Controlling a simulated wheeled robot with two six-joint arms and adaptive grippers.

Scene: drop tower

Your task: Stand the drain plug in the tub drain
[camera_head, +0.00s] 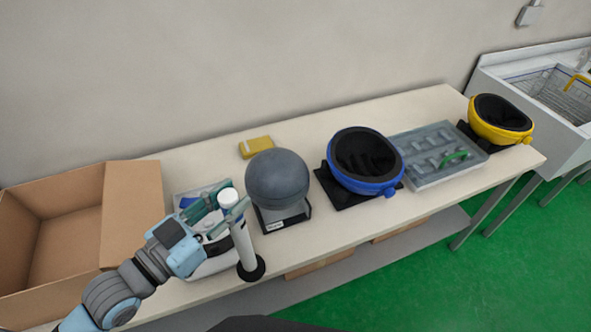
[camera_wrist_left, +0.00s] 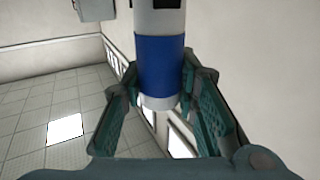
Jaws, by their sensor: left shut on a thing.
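The drain plug appears to be a tall white tube (camera_head: 242,243) with a black disc at its foot and a blue band near its top. It stands nearly upright, tilted slightly. My left gripper (camera_head: 222,208) is shut on its top end. The wrist view shows the white and blue end of the plug (camera_wrist_left: 160,68) between the fingers (camera_wrist_left: 165,105). The black foot overlaps the table's front edge in the picture; I cannot tell whether it touches anything. I cannot identify the tub drain for certain. My right gripper is not in view.
The table (camera_head: 290,244) holds a grey ball (camera_head: 277,178) on a stand, a yellow block (camera_head: 257,147), a blue bowl (camera_head: 389,187), a grey tray (camera_head: 428,178) and a yellow bowl (camera_head: 500,136). A cardboard box (camera_head: 132,205) stands left. A white sink (camera_head: 551,150) is far right.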

